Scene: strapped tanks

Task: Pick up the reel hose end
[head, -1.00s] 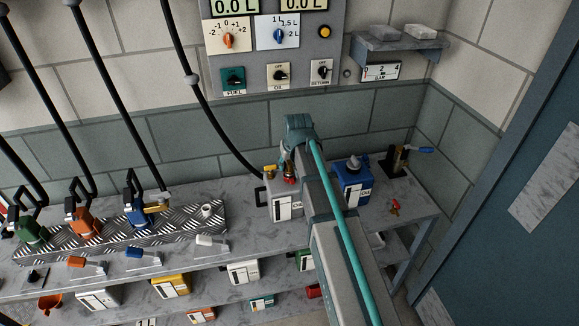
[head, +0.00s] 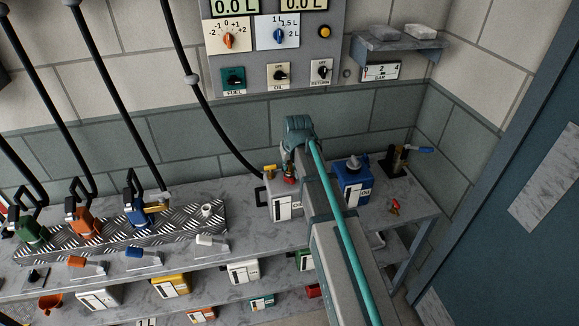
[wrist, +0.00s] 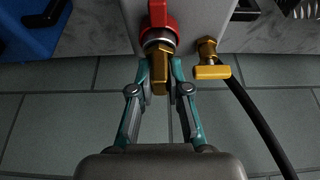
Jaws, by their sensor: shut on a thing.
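In the wrist view, my gripper (wrist: 160,72) is shut on a brass fitting (wrist: 158,80) below a red collar (wrist: 160,22). The collar and a silver ring sit against a pale grey tank (wrist: 106,22). A black hose (wrist: 256,120) runs to a brass piece with a yellow handle (wrist: 212,72) beside my gripper, apart from the fingers. I cannot tell whether the gripped fitting belongs to a hose. In the head view, the grey tank (head: 285,206) stands on the bench, with the red collar (head: 289,172) on its top; my wrist partly hides the fingers.
A blue tank (head: 352,187) stands close on the right of the grey one. A black stand with a blue lever (head: 400,160) is at the back right. Nozzles on hoses (head: 138,205) stand on the left. The tiled wall and control panel (head: 275,60) are behind.

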